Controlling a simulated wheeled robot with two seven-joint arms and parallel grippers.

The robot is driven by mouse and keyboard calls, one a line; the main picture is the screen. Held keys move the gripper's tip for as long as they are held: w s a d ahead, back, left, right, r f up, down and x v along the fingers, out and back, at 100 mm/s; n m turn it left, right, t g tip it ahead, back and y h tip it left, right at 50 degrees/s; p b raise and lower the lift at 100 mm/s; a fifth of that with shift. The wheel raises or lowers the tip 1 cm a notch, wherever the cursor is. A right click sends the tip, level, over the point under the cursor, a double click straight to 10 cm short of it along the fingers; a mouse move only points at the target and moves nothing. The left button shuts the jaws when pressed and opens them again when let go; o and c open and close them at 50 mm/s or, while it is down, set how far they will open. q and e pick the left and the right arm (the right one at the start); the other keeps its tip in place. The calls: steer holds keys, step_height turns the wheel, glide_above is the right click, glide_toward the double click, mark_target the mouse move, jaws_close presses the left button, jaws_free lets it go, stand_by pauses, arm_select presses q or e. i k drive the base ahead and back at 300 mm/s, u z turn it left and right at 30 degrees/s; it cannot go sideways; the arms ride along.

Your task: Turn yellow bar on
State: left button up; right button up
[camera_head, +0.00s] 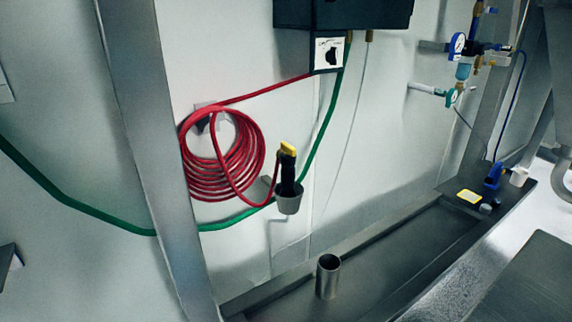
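Two yellow parts show in the head view, and I cannot tell for sure which is the yellow bar. One is a short yellow piece (288,149) on top of a black handle (287,175) that stands in a grey cup (289,200) on the wall. The other is a flat yellow piece (469,197) on the dark ledge at the right, beside a blue fitting (493,177). Neither gripper is in view, and nothing of mine touches either part.
A coiled red hose (222,172) hangs on the wall left of the cup. A dark box (343,13) with a black knob (331,56) sits above. A metal tube (328,277) stands below in the tray.

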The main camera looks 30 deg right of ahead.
mark_target(288, 149)
steer(key=k, duration=0.2)
steer(key=u, duration=2.05)
steer(key=k, duration=1.05)
steer(key=z, duration=1.8)
steer(key=i, duration=1)
